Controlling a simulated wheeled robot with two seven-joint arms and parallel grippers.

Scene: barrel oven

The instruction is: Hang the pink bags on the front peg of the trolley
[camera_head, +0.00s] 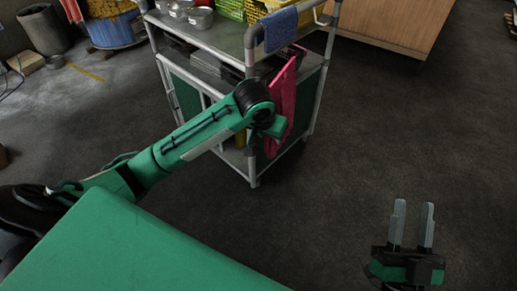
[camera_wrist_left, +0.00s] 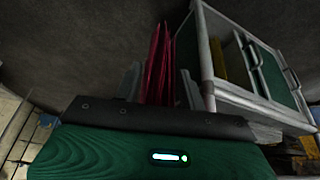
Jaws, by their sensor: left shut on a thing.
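The pink bags (camera_head: 283,97) hang as a flat upright bundle beside the front right corner of the trolley (camera_head: 210,40). My left gripper is shut on them; its fingers stand on either side of the pink bags (camera_wrist_left: 158,70) in the left wrist view. In the head view its fingers are mostly hidden behind my wrist. The trolley's frame (camera_wrist_left: 206,60) is close to the right of the bags in the wrist view. I cannot make out the front peg or whether the bags touch it. My right gripper (camera_head: 413,207) is open and empty over the floor.
A blue cloth (camera_head: 280,29) hangs on the trolley's rail above the bags. Metal bowls (camera_head: 200,17) and a yellow basket (camera_head: 231,8) stand on its top. A wooden cabinet (camera_head: 385,22) stands behind. The floor (camera_head: 400,120) at right is clear.

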